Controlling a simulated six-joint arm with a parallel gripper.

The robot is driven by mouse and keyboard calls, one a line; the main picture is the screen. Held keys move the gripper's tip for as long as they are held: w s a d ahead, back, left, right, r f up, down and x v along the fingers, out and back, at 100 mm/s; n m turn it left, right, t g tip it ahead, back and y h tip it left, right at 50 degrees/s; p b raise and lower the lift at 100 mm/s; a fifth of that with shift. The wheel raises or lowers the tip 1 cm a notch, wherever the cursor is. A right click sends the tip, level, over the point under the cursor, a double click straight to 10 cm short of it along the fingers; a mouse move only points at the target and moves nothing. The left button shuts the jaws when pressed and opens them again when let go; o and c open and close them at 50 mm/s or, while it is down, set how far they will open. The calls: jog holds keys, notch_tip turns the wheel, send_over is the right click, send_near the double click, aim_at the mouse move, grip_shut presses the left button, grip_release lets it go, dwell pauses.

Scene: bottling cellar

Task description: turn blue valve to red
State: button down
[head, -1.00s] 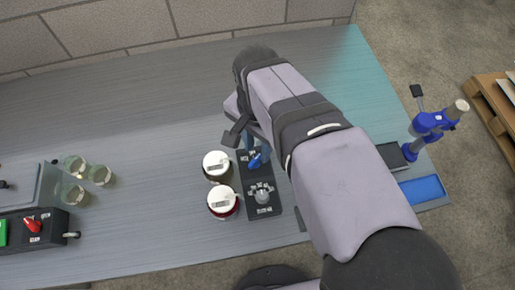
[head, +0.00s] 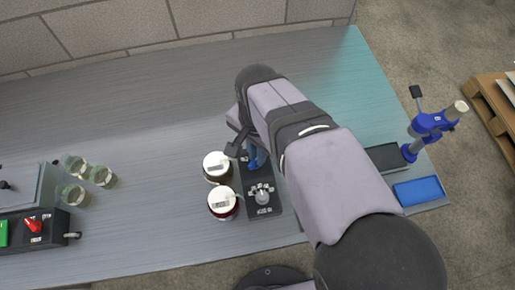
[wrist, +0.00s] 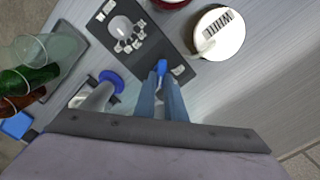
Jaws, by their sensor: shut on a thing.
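The blue valve (head: 259,164) is a small blue handle at the upper end of a black panel (head: 276,209). My gripper covers part of it in the head view. In the wrist view the blue valve (wrist: 162,66) shows at the fingertips. My gripper (wrist: 161,80) is shut on it, with one grey-blue finger on each side. Two white-lidded jars stand left of the panel. The nearer one (head: 222,201) has dark red contents, and the farther one (head: 216,166) looks brown. The marks around the valve are hidden or too small to read.
A grey knob (head: 262,196) with white labels sits lower on the panel. A blue stand (head: 430,124) and blue tray (head: 419,191) are at the right. The back bench is clear.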

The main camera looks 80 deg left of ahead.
jog(key=shift+n, duration=0.3)
jog(key=n+p, duration=0.2)
jog(key=n, duration=0.1)
jog(key=shift+s+a+r+n, duration=0.1)
jog(key=shift+s+r+n, duration=0.05)
jog(key=shift+n, duration=0.15)
jog(key=n+p, duration=0.1)
jog(key=n, duration=0.2)
jog(key=n+p, duration=0.1)
jog(key=n, duration=0.1)
jog(key=shift+s+a+p, duration=0.1)
jog(key=shift+s+p, duration=0.15)
jog(key=shift+p, duration=0.1)
jog(key=n, duration=0.2)
jog(key=n+p, duration=0.1)
jog(key=n, duration=0.2)
jog(key=shift+s+n, duration=0.25)
jog(key=shift+n, duration=0.15)
jog(key=n+p, duration=0.1)
jog(key=n, duration=0.3)
jog(key=shift+s+n, duration=0.15)
jog(key=shift+n, duration=0.25)
jog(key=c, duration=1.8)
grip_release()
jog(key=shift+d, duration=0.2)
